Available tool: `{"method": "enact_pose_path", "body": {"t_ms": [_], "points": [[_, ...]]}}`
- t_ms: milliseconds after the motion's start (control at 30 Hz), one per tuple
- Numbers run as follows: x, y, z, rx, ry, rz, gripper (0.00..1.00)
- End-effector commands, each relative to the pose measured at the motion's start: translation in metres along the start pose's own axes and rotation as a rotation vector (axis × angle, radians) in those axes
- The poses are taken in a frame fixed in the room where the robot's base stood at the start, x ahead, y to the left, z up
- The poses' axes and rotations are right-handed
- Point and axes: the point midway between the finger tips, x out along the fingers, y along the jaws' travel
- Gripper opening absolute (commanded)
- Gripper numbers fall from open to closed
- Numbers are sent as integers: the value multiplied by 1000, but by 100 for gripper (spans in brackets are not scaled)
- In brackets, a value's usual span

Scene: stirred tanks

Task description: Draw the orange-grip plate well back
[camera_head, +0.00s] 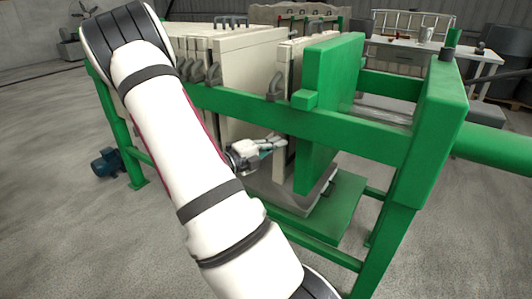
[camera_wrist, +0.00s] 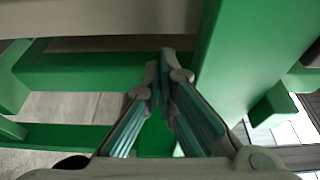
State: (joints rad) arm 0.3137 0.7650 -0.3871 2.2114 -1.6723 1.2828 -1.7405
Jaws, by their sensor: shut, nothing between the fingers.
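A green frame holds a row of upright cream plates (camera_head: 252,88) with dark grey looped handles. A gap separates the main group from a few cream plates (camera_head: 281,68) beside the thick green end plate (camera_head: 335,100). I cannot make out an orange grip in either view; my arm hides part of the row. My gripper (camera_head: 280,146) is below the frame's near rail, beside the lower edges of the plates near the green end plate. In the wrist view my gripper (camera_wrist: 166,62) has its fingers together and empty, with a green upright surface (camera_wrist: 238,50) just to the right.
The green near rail (camera_head: 350,135) runs above my gripper. A green lower tray (camera_head: 335,207) lies beneath the end plate, and a thick green post (camera_head: 437,100) stands at right. A blue motor (camera_head: 107,162) sits on the floor at left. Open floor lies in front.

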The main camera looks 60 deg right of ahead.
Motion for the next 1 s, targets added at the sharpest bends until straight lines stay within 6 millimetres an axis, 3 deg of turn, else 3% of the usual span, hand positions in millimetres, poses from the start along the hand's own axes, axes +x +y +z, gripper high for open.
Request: {"method": "enact_pose_path", "body": {"t_ms": [100,300,767,1000], "points": [[18,1,-1,2,4,-1,0],[33,0,-1,2,2,0,0],[35,-1,0,1,0,0,0],[31,-3,12,-1,-2,-1,0]]}}
